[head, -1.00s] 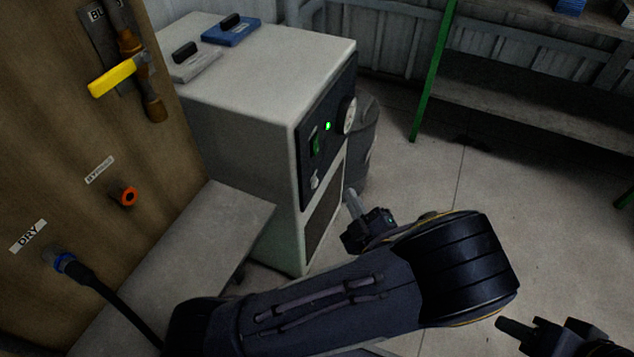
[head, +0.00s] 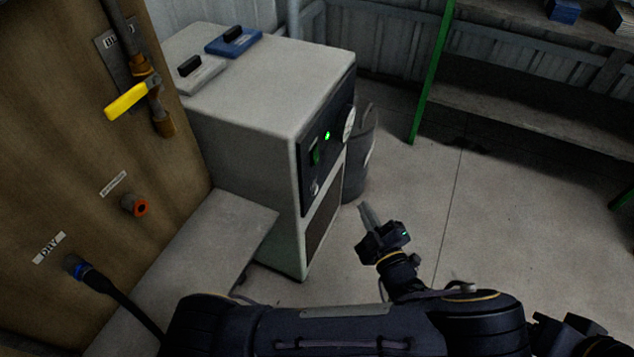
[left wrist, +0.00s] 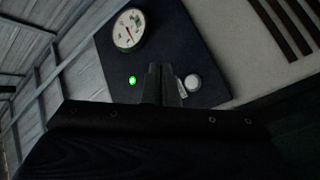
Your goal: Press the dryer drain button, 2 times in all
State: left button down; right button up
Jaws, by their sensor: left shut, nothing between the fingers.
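The dryer is a pale grey cabinet (head: 250,130) with a dark control panel (head: 335,119) on its right-hand face. A pale round button (head: 314,187) sits low on the panel; in the left wrist view the button (left wrist: 193,82) is just right of my fingertips, with a small pale label partly hidden behind them. My left gripper (head: 366,213) is shut and empty, to the right of the panel and apart from it; its fingers also show in the left wrist view (left wrist: 162,75). Part of my right gripper (head: 572,335) shows at the bottom right edge; its jaws are unclear.
A grey bin (head: 362,165) stands behind the dryer. A wooden board (head: 70,130) with a yellow-handled valve (head: 130,100) is at left. Floor at right is clear.

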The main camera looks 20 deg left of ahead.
aim_at(316, 190)
pick_arm(q)
jog(key=shift+f, duration=0.1)
jog(key=shift+a, duration=0.1)
jog(key=a+p, duration=0.1)
jog(key=a, duration=0.7)
jog(key=shift+w+a, duration=0.15)
jog(key=shift+a, duration=0.1)
dwell(0.3)
jog(key=shift+a, duration=0.1)
dwell(1.7)
jog(key=shift+a, duration=0.35)
